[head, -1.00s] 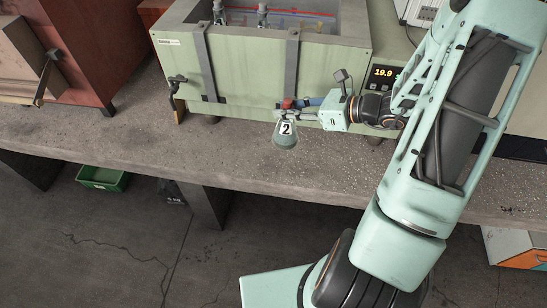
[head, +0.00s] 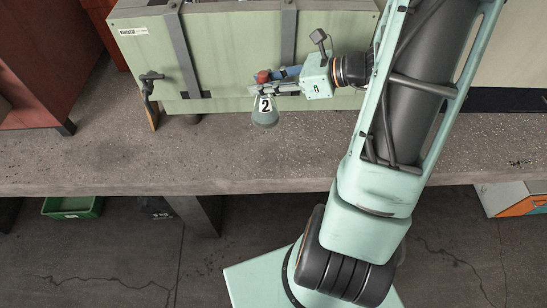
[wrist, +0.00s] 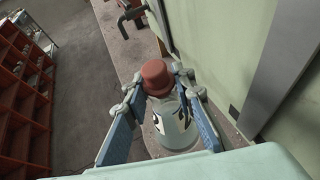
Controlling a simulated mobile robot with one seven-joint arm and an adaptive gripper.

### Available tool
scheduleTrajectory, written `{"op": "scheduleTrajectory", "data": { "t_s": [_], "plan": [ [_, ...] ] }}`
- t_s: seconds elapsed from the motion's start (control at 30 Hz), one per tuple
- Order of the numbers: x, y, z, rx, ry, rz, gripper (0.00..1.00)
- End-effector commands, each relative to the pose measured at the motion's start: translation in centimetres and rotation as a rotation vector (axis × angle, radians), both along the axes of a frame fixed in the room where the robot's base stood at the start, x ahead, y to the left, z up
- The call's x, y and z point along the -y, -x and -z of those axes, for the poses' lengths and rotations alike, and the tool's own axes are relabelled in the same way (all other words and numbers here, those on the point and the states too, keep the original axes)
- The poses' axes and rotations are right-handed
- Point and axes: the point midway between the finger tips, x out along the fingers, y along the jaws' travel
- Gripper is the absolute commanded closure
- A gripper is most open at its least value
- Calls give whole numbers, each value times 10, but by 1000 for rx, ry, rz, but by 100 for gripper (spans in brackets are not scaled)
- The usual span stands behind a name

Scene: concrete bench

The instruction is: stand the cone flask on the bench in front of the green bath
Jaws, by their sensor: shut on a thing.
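The cone flask (head: 265,118) has a red stopper and a label with a black 2. My gripper (head: 262,88) is shut on its neck. I cannot tell whether the flask base touches the bench.
A tap with a handle (head: 150,82) sticks out from the bath's left front. A red-brown cabinet (head: 30,75) stands at the left. The bench top left of the flask is clear. A green crate (head: 73,207) is on the floor below.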

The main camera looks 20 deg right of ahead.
Motion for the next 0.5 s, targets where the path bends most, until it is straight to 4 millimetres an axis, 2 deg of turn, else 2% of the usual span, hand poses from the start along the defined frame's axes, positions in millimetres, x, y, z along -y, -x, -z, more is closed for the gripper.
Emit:
{"op": "scheduleTrajectory", "data": {
  "t_s": [0.03, 0.5],
  "plan": [
    [4, 5, 13, 5, 7, 2, 100],
    [27, 61, 33, 14, 14, 32, 100]
  ]
}}
